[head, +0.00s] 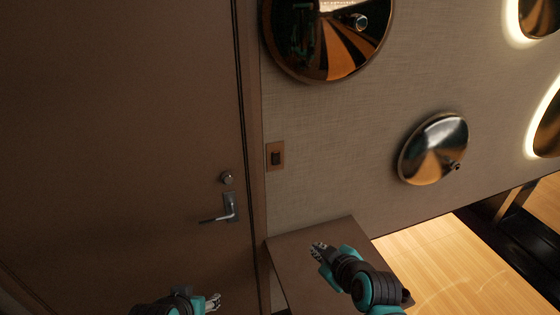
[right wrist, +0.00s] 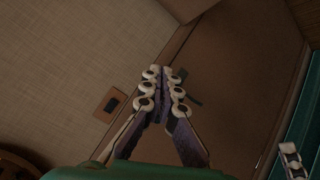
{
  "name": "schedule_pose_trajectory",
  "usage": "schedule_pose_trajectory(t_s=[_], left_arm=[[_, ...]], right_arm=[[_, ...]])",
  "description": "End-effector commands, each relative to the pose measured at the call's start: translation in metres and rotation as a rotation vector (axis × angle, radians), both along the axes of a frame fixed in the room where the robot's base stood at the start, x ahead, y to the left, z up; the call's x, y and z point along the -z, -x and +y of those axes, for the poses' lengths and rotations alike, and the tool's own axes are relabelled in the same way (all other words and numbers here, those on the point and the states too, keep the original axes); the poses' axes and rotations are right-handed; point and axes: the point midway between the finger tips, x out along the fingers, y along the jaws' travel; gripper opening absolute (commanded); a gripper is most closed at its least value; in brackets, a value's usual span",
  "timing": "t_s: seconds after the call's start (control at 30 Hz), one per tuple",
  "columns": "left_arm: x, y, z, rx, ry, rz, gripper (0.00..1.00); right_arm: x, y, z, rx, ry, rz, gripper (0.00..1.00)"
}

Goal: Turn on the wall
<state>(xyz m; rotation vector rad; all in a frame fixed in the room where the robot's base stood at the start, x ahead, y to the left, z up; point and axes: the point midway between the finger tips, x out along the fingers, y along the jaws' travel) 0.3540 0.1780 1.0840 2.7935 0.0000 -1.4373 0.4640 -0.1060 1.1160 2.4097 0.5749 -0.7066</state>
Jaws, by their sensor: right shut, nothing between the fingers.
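A wall switch (head: 276,155) with a dark rocker in a copper-coloured plate is on the beige wall (head: 330,140), just right of the door frame. It also shows in the right wrist view (right wrist: 110,104), left of the fingers. My right gripper (head: 319,249) is shut and empty, below and right of the switch and apart from it. Its fingers (right wrist: 163,80) meet at the tips in the right wrist view. My left gripper (head: 212,302) is at the bottom edge, in front of the door; its jaws are too small to read.
A brown door (head: 120,130) with a lever handle (head: 229,208) fills the left. A brown ledge or tabletop (head: 310,255) lies below the switch, under my right gripper. Round mirrored discs (head: 433,148) hang on the wall; those at far right have glowing rims.

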Motion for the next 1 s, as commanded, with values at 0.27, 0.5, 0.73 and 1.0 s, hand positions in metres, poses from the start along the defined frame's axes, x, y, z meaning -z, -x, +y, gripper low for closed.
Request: schedule_pose_trajectory(t_s=[0.27, 0.5, 0.73, 1.0], left_arm=[[-0.035, 0.0, 0.0, 0.0, 0.0, 0.0, 0.51], [-0.057, 0.0, 0.0, 0.0, 0.0, 0.0, 0.51], [-0.067, 0.0, 0.0, 0.0, 0.0, 0.0, 0.51], [-0.067, 0.0, 0.0, 0.0, 0.0, 0.0, 0.51]], right_arm=[[-0.053, -0.068, 0.035, -0.284, 0.305, -0.353, 0.0], [-0.08, -0.108, 0.048, -0.388, 0.604, -0.604, 0.0], [-0.088, -0.124, 0.05, -0.41, 0.783, -0.709, 0.0], [-0.088, -0.126, 0.049, -0.412, 0.821, -0.725, 0.0]])
